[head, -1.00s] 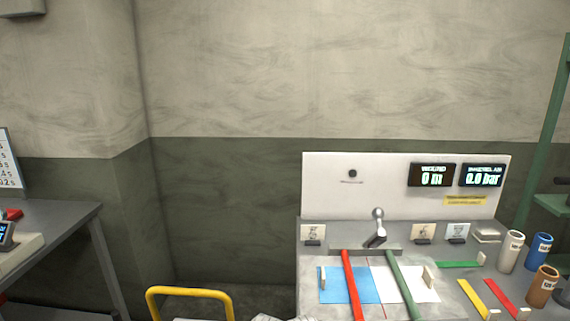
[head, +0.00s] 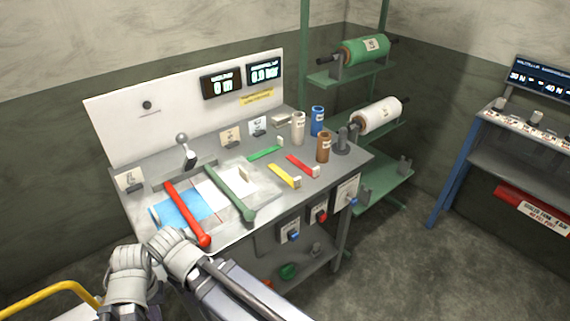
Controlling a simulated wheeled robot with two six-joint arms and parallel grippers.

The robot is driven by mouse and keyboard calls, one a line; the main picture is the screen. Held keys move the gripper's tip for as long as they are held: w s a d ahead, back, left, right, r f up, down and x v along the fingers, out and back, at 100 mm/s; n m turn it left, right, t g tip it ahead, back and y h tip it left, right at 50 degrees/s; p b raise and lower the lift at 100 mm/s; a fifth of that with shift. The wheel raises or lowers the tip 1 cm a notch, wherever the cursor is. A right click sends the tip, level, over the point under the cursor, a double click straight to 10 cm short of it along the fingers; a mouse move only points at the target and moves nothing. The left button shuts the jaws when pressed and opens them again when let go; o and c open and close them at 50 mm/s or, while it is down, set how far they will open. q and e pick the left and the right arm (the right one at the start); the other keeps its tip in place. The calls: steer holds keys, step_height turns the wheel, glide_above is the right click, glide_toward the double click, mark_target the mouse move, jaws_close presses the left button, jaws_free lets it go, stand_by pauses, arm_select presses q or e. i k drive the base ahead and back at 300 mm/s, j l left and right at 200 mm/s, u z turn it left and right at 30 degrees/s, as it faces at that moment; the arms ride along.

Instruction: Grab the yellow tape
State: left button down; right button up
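The yellow tape (head: 284,176) is a short flat strip with a pale block at its near end. It lies on the grey workbench (head: 330,182), towards the right, between a green strip (head: 265,153) and a red strip (head: 302,166). My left gripper (head: 130,262) and my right gripper (head: 168,243) are pale, ribbed shapes close together at the lower left, by the bench's front edge. Both are well to the left of the yellow tape and apart from it. Their fingertips are not clear, so I cannot tell whether they are open or shut.
A red bar (head: 186,213) and a green bar (head: 229,193) cross the blue and white sheets. White (head: 298,128), blue (head: 318,121) and brown (head: 323,147) cylinders stand behind the strips. A green rack with rolls is at right. A yellow rail (head: 50,293) is at lower left.

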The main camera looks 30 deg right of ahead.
mark_target(296, 183)
steer(key=z, duration=1.2)
